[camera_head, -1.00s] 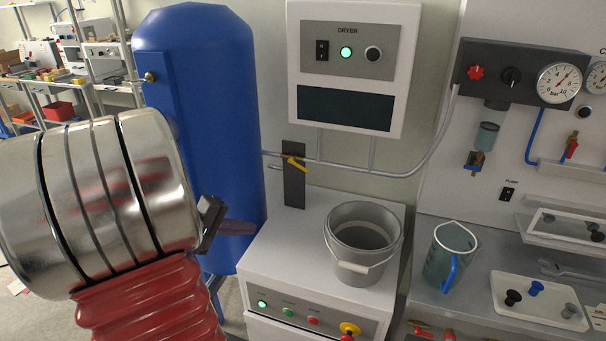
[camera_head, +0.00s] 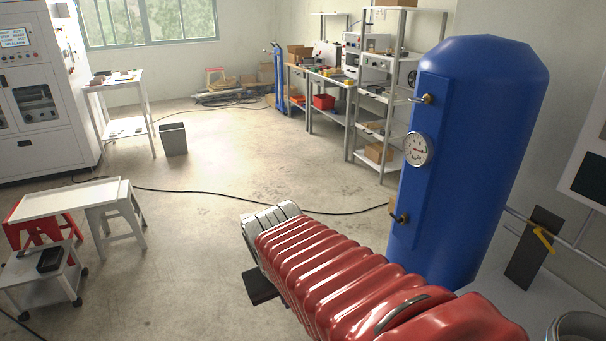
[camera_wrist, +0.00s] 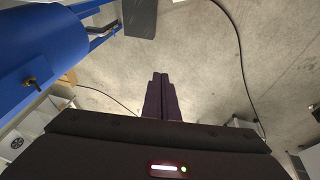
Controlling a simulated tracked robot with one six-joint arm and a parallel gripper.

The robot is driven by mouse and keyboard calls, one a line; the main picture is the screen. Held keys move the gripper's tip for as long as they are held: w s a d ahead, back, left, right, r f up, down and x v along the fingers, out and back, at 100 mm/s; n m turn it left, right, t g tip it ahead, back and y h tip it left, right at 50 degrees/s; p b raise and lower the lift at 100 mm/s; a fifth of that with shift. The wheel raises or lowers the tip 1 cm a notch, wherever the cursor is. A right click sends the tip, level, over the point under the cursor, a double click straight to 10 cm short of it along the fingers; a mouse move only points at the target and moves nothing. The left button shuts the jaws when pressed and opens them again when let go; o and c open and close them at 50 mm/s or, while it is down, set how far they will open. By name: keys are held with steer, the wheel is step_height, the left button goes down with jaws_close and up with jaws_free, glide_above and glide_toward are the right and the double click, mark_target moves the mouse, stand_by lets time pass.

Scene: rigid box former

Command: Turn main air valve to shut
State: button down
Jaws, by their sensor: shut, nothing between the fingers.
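A yellow lever (camera_head: 543,238) sits on the grey air pipe in front of a dark upright plate (camera_head: 534,255), right of the blue tank. It slants down to the right; I take it for the main air valve. Part of the blue tank (camera_head: 480,150) also shows at the left of the wrist view (camera_wrist: 75,45). My gripper (camera_wrist: 160,78) is shut and empty, its dark fingers pointing over bare floor. It is well left of the lever and apart from it. In the head view my red-sleeved arm hides most of the gripper. I cannot make out the lever in the wrist view.
The tank carries a gauge (camera_head: 418,149) and brass fittings that stick out. A metal bucket (camera_head: 580,328) stands at the lower right. A shelf rack (camera_head: 385,100) stands behind the tank. The floor on the left is open, with a black cable (camera_head: 220,192) across it.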

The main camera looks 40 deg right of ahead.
steer(key=w+a+r+t+y, duration=0.1)
steer(key=w+a+r+t, duration=0.15)
steer(key=a, duration=0.25)
steer(key=w+d+r+m+t, duration=0.1)
steer(key=w+d+r+t, duration=0.15)
steer(key=w, duration=0.55)
steer(key=w+d+m+t+h, duration=0.2)
steer(key=w+d+m+h, duration=0.15)
steer(key=d, duration=0.75)
steer(key=s+d+m+g+h, duration=0.1)
steer(key=s+d+m+h, duration=0.2)
steer(key=d, duration=0.7)
steer(key=s+d+m+h, duration=0.2)
steer(key=d+m+h, duration=0.15)
steer(key=d, duration=0.65)
steer(key=s+d+f+m+g+h, duration=0.3)
steer(key=s+d+m+g+h, duration=0.4)
steer(key=s+d, duration=1.15)
steer(key=s+f+m+g, duration=0.1)
steer(key=s+m+g, duration=0.2)
steer(key=s, duration=0.9)
steer(key=s+a+f+m+g, duration=0.1)
steer(key=s+m+g, duration=0.3)
steer(key=s+g, duration=0.4)
steer(key=s, duration=0.3)
steer(key=shift+s+f+g, duration=0.25)
steer(key=shift+s+g, duration=0.05)
steer(key=shift+s, duration=0.1)
